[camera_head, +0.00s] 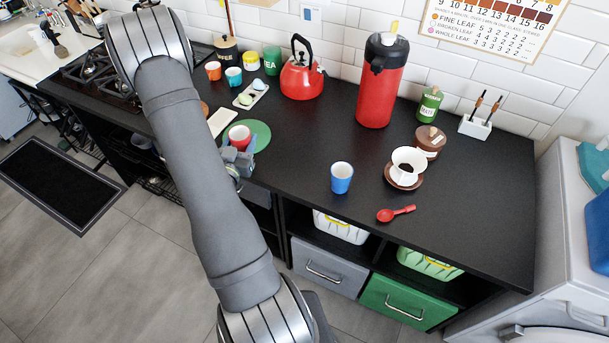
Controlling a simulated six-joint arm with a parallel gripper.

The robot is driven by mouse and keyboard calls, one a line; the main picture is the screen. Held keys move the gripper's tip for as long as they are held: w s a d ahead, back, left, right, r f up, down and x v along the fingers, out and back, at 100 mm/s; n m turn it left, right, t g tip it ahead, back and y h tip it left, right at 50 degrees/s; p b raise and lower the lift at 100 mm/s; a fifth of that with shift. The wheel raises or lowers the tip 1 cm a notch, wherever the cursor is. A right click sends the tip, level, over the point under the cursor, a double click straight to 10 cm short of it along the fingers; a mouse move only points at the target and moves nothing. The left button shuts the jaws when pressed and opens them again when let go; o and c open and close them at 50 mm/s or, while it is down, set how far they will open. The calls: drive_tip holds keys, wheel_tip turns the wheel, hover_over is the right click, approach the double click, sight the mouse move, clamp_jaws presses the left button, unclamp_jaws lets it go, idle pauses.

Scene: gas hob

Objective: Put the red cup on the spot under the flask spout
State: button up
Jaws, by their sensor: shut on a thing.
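The red cup (240,132) is upright over the green round mat (262,130), at the left-middle of the counter. My gripper (238,154) is at the near side of the red cup and shut on it; the fingertips are small and partly hidden. I cannot tell whether the cup touches the mat. The tall red flask (380,98) with a black top stands at the back, right of the kettle. The counter in front of the flask is bare; I see no marked spot there.
A blue cup (341,178), a red spoon (396,214) and a white cup on a brown saucer (405,183) stand front right. A red kettle (302,82) is at the back. A small white tray (251,96) lies behind the mat. Counter between mat and flask is clear.

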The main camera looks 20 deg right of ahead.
drive_tip(key=s+d+r+m+g+h, duration=0.2)
drive_tip(key=s+m+g+h, duration=0.5)
drive_tip(key=s+g, duration=0.3)
drive_tip(key=s+m, duration=0.1)
drive_tip(key=s, duration=0.3)
drive_tip(key=shift+s+h, duration=0.25)
drive_tip(key=shift+h, duration=0.15)
drive_tip(key=w+d+f, duration=0.1)
drive_tip(key=d+f, duration=0.1)
drive_tip(key=d, duration=0.1)
drive_tip(key=w+d+f, duration=0.1)
drive_tip(key=d+f, duration=0.1)
drive_tip(key=d, duration=0.2)
drive_tip(key=w+d+f, duration=0.1)
drive_tip(key=d+f, duration=0.1)
drive_tip(key=d, duration=0.2)
drive_tip(key=shift+w, duration=0.35)
drive_tip(key=shift+w+d+f, duration=0.2)
drive_tip(key=shift+d+f, duration=0.2)
drive_tip(key=shift+d, duration=0.2)
drive_tip(key=shift+w+d+f, duration=0.2)
drive_tip(key=shift+d+f, duration=0.15)
drive_tip(key=shift+d, duration=0.25)
drive_tip(key=shift+f, duration=0.1)
